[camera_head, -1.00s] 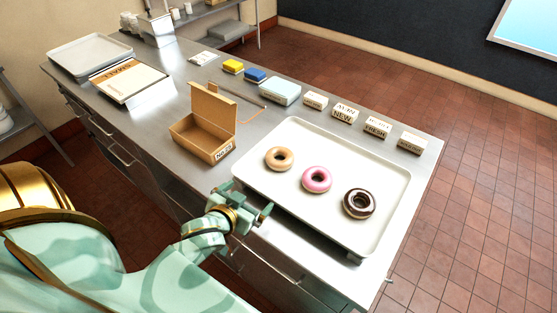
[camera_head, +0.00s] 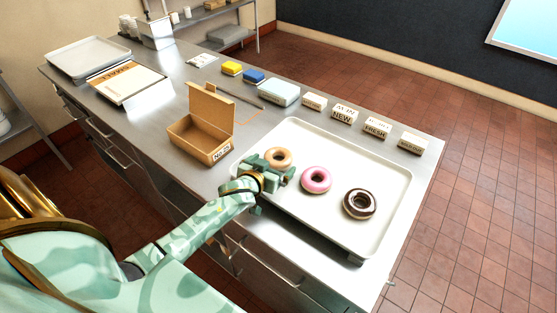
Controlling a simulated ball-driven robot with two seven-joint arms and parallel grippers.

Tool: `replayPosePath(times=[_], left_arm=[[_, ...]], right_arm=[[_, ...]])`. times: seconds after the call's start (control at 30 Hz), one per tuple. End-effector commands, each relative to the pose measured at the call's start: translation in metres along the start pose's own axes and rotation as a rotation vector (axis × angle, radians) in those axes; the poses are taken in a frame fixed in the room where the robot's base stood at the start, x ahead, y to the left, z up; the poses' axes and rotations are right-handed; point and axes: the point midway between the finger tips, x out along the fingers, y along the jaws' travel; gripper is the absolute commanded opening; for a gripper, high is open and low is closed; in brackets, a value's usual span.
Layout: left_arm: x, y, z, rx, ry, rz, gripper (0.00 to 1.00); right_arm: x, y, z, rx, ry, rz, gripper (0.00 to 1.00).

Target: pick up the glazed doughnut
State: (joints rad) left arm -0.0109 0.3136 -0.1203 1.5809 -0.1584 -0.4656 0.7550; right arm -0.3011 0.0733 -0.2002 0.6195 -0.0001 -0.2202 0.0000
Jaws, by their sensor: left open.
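Three doughnuts lie in a row on a white tray (camera_head: 314,222). The left one is plain tan and looks glazed (camera_head: 280,156). The middle doughnut is pink (camera_head: 316,180), and the right one is dark chocolate with a pale streak (camera_head: 360,203). My left gripper (camera_head: 270,168) is open at the tan doughnut's near side and hides part of its near edge. I cannot tell whether the fingers touch it. My right gripper does not show.
An open cardboard box (camera_head: 203,130) stands left of the tray. Several small lettered blocks, such as the "NEW" block (camera_head: 343,115), line the tray's far side. A pale blue box (camera_head: 279,93) and a yellow sponge-like block (camera_head: 232,68) sit farther back.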

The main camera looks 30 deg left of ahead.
Motion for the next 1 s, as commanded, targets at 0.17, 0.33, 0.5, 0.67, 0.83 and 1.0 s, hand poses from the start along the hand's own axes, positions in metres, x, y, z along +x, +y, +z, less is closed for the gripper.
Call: replayPosePath(times=[0.17,0.33,0.5,0.67,0.83,1.0], left_arm=[[0.021,0.000,0.002,0.000,-0.002,0.001,1.00],[0.021,0.000,0.001,0.000,-0.001,0.001,1.00],[0.021,0.000,0.001,0.000,-0.001,0.001,0.67],[0.021,0.000,0.001,-0.001,-0.001,0.001,0.59],[0.021,0.000,0.000,-0.001,-0.001,0.001,0.59],[0.016,0.000,-0.011,-0.001,0.000,0.000,0.59]], right_arm=[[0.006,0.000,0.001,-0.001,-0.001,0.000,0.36],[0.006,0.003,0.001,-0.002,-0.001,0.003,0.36],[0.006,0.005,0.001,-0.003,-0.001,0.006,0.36],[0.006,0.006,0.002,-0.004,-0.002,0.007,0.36],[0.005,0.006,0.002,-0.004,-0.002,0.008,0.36],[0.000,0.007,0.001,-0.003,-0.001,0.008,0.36]])
